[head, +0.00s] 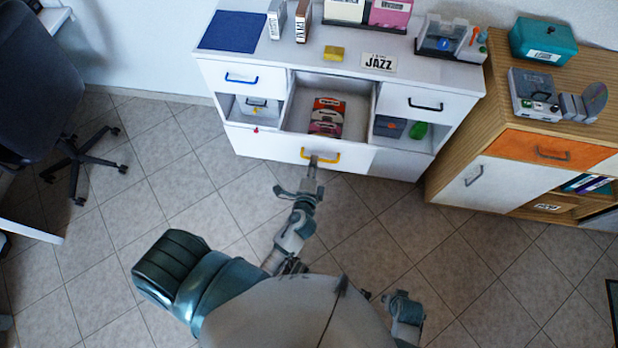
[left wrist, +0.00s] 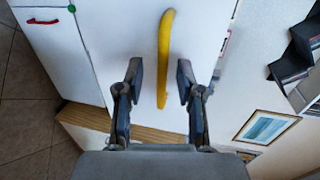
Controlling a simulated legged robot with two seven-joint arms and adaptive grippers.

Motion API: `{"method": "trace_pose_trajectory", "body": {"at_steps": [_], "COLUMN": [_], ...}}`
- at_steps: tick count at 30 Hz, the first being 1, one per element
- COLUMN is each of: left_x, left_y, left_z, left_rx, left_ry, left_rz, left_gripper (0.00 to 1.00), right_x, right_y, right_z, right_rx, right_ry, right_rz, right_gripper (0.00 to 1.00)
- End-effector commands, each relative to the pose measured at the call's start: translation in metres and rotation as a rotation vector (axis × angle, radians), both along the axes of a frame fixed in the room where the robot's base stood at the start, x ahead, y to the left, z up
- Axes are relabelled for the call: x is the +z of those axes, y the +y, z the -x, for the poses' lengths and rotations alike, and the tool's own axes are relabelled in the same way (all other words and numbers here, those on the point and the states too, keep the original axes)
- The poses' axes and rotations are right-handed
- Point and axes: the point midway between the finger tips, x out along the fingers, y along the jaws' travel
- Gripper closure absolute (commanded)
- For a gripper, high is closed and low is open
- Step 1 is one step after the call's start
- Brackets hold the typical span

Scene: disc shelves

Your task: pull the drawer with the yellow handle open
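The white cabinet's middle drawer (head: 288,148) stands pulled out in the head view, with its inside visible from above. Its yellow handle (head: 331,157) is on the drawer front; it also shows as an upright yellow bar in the left wrist view (left wrist: 165,55). Several red and white cases (head: 327,117) lie in the drawer. My left gripper (head: 313,162) is at the handle, partly covering it. In the left wrist view, its fingers (left wrist: 161,82) are apart on both sides of the bar, with gaps visible. My right gripper cannot be made out; only part of that arm shows.
The cabinet top holds a blue mat (head: 233,32), a yellow block (head: 334,53) and a JAZZ sign (head: 379,63). A wooden cabinet (head: 470,145) stands close at the right. An office chair (head: 45,75) is at the left. Tiled floor (head: 180,150) between is clear.

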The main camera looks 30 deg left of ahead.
Motion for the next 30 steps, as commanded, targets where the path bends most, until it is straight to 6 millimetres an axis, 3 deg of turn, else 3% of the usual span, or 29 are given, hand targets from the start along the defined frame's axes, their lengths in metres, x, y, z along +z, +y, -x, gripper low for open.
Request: {"method": "trace_pose_trajectory", "body": {"at_steps": [6, 12, 30], "left_x": [0.008, 0.014, 0.016], "left_y": [-0.011, -0.017, -0.020], "left_z": [0.049, 0.077, 0.084], "left_rx": [0.002, 0.004, 0.003], "left_ry": [0.005, 0.005, 0.003], "left_rz": [0.003, 0.004, 0.002], "left_gripper": [0.63, 0.63, 0.63], "right_x": [0.000, 0.000, -0.001], "right_y": [0.001, 0.002, 0.001], "right_z": [0.001, 0.001, 0.002], "right_rx": [0.000, 0.000, -0.001], "right_ry": [0.003, 0.003, 0.005], "right_rz": [0.000, 0.001, 0.000], "right_gripper": [0.60, 0.60, 0.60]}}
